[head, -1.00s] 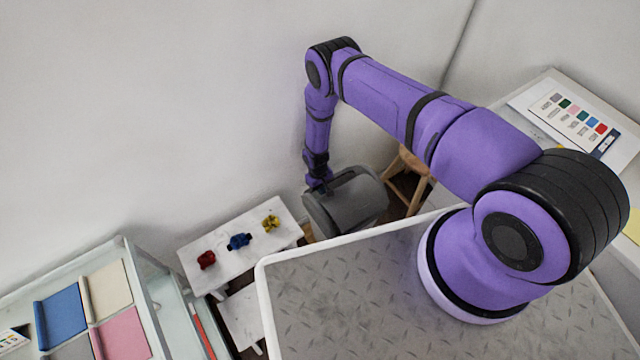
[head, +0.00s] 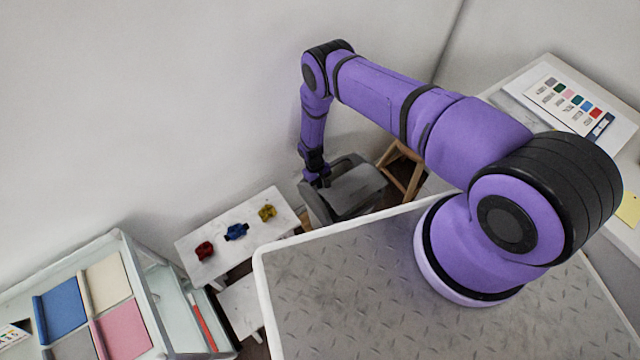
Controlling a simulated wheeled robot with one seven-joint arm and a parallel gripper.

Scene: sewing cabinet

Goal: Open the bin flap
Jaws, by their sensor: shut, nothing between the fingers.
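The grey bin (head: 314,206) stands low against the wall, beyond the edge of my base. Its flap (head: 358,191) shows as a lighter grey flat panel on top, at a slant to the bin's rim. My gripper (head: 322,182) points down at the bin's left side, close to the flap's left edge. It is shut with nothing in it. The fingertips are small and dark here, and I cannot tell whether they touch the flap. The bin's lower part is hidden behind my base.
A white bench (head: 220,236) with red, blue and yellow small items stands left of the bin. A wooden stool (head: 401,170) is close on its right. A glass-sided cabinet (head: 160,290) is at lower left. A colour chart (head: 568,103) lies on a table at right.

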